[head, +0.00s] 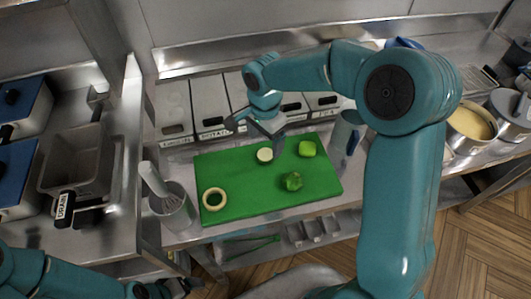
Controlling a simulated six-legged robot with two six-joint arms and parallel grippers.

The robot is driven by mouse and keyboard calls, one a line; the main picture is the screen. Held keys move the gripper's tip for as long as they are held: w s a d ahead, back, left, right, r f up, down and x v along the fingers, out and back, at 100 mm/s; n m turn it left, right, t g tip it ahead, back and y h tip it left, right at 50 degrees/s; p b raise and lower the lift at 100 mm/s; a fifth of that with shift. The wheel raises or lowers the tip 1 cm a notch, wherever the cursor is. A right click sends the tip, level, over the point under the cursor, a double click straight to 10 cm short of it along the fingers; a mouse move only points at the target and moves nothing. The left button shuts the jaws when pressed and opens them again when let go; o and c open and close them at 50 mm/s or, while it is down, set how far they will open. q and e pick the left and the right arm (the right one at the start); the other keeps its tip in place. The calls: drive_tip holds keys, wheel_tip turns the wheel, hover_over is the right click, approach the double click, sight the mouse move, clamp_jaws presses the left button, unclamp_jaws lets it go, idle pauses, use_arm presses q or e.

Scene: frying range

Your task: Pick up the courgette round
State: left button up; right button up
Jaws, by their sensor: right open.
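The courgette round (265,155), a small pale disc, lies on the green cutting board (240,178) near its back edge. My right gripper (257,134) is open and empty, above and just behind the round, apart from it as far as I can see. My left arm comes in at the bottom left corner; its gripper (150,290) is partly cut off by the frame edge, so its jaws cannot be made out.
On the board are a pale ring (205,199), a green pepper-like piece (292,181) and a bright green block (307,148). Labelled steel bins (175,112) stand behind. A utensil pot (174,212) stands left of the board. A pot of yellow liquid (470,124) is far right.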

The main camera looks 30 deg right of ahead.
sight(265, 154)
drive_tip(key=shift+w+a+f, duration=0.1)
drive_tip(key=shift+f, duration=0.55)
drive_tip(key=f, duration=0.1)
drive_tip(key=f+p, duration=0.1)
drive_tip(key=f, duration=0.1)
drive_tip(key=shift+s+d+f+p, duration=0.2)
drive_tip(key=shift+s+f+p, duration=0.05)
drive_tip(key=shift+f+p, duration=0.15)
drive_tip(key=shift+w+f, duration=0.2)
drive_tip(key=shift+f, duration=0.2)
drive_tip(key=shift+s+a+r, duration=0.1)
drive_tip(key=shift+c, duration=1.2)
drive_tip(key=c, duration=0.5)
drive_tip(key=shift+c, duration=0.8)
